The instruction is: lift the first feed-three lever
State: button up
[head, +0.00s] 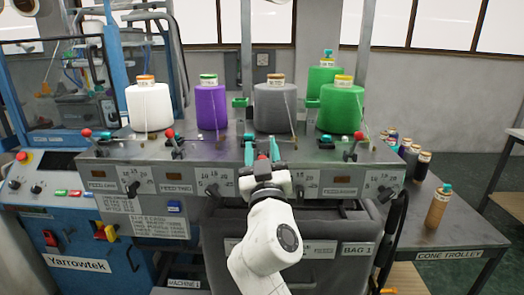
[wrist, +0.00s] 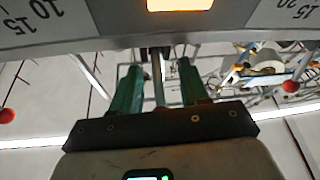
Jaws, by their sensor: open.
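The feed-three lever stands at the grey panel below the grey cone. In the head view its red knob (head: 262,157) shows between the two green fingers of my gripper (head: 262,144). In the wrist view the dark lever stem (wrist: 158,82) runs between the fingers of my gripper (wrist: 160,75), with a gap on each side. My gripper is open and holds nothing. The lever's knob is not clear in the wrist view. My wrist covers the feed-three label and part of the panel.
Red-knobbed levers stand at feed one (head: 86,133), feed two (head: 169,134) and feed four (head: 358,136). White (head: 149,108), purple (head: 211,108), grey (head: 276,110) and green cones (head: 341,110) stand behind. The cone trolley (head: 450,237) is at right.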

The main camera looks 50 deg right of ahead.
grip_shut()
dwell(0.3)
